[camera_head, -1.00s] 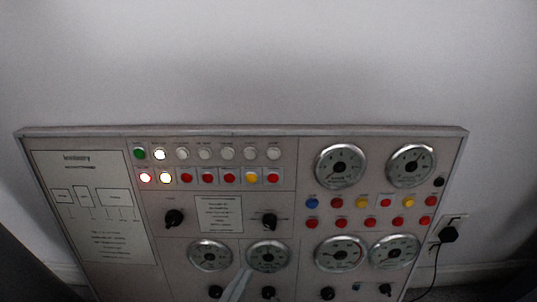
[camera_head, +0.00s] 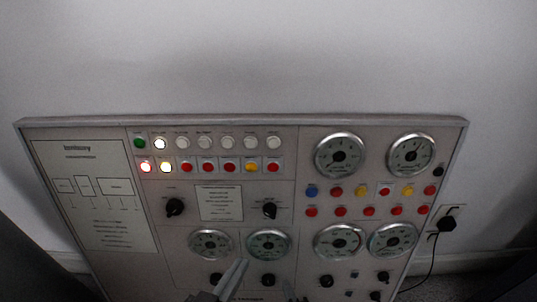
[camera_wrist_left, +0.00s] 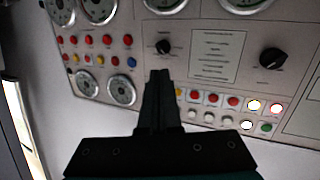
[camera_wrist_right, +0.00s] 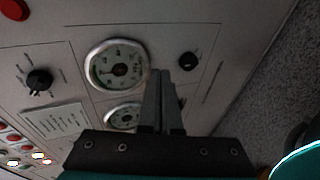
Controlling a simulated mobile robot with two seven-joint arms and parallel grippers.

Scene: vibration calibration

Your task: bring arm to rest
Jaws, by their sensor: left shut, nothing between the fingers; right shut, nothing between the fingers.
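A wide control panel (camera_head: 300,190) stands against the wall, with lamps, buttons, dials and knobs. I cannot tell whether either gripper touches the panel.
A black plug (camera_head: 446,224) with a hanging cable sits in a wall socket right of the panel. Two lamps (camera_head: 146,167) (camera_head: 166,167) glow in the lower row, and one white lamp (camera_head: 160,143) glows above. The wall (camera_head: 270,60) above the panel is bare.

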